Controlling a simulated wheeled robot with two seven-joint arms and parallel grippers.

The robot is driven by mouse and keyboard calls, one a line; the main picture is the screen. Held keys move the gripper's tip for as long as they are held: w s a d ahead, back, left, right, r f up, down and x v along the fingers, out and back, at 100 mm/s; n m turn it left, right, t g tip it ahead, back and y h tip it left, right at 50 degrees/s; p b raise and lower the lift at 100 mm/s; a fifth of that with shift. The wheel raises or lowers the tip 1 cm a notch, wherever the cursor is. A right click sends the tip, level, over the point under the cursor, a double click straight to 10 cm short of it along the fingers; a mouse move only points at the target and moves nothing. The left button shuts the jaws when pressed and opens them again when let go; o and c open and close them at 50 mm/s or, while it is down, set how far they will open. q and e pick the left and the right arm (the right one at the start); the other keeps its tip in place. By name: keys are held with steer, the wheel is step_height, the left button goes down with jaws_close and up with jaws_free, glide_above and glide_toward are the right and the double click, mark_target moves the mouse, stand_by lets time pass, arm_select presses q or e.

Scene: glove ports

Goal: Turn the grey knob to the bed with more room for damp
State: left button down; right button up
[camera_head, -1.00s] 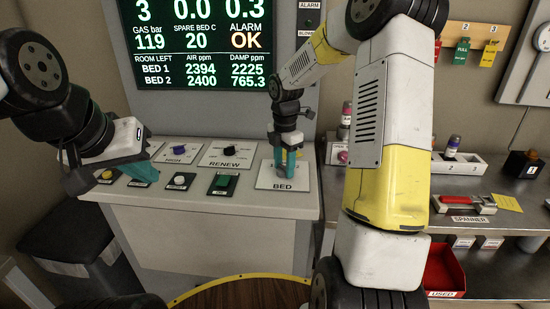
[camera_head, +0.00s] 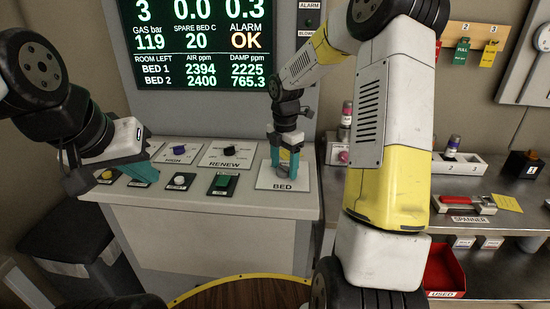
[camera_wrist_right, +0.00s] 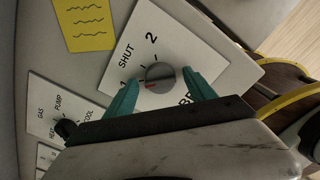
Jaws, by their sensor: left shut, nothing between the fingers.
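The grey knob (camera_wrist_right: 160,78) sits on the white BED plate, which has marks 1, SHUT and 2. Its red mark points toward the 1 in the right wrist view. The BED plate (camera_head: 265,183) is at the console's right end in the head view. My right gripper (camera_head: 285,173) is open, with a teal finger on each side of the knob and gaps visible in the right wrist view (camera_wrist_right: 161,92). My left gripper (camera_head: 148,178) is shut and empty above the console's left part. The screen (camera_head: 195,45) reads damp 2225 for BED 1 and 765.3 for BED 2.
A RENEW dial (camera_head: 229,150) and another dial (camera_head: 180,148) stand on the console left of the BED plate. White (camera_head: 180,181) and green (camera_head: 222,182) buttons lie in front. A shelf with a red spanner (camera_head: 455,201) is at the right.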

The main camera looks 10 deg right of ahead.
mark_target(284, 167)
step_height(284, 167, up, 8)
steer(key=shift+f, duration=0.1)
stand_by(0.4)
steer(key=shift+s+r, duration=0.2)
steer(key=shift+r, duration=0.05)
steer(key=s+a+r+m+t+y, duration=0.1)
steer(key=s+r+m+t, duration=0.2)
steer(key=s+m, duration=0.8)
steer(key=s+a+r+m+t+y, duration=0.1)
steer(key=s+r+m+t, duration=0.2)
steer(key=s+r+m, duration=0.4)
steer(key=s+m, duration=0.5)
steer(key=s, duration=0.1)
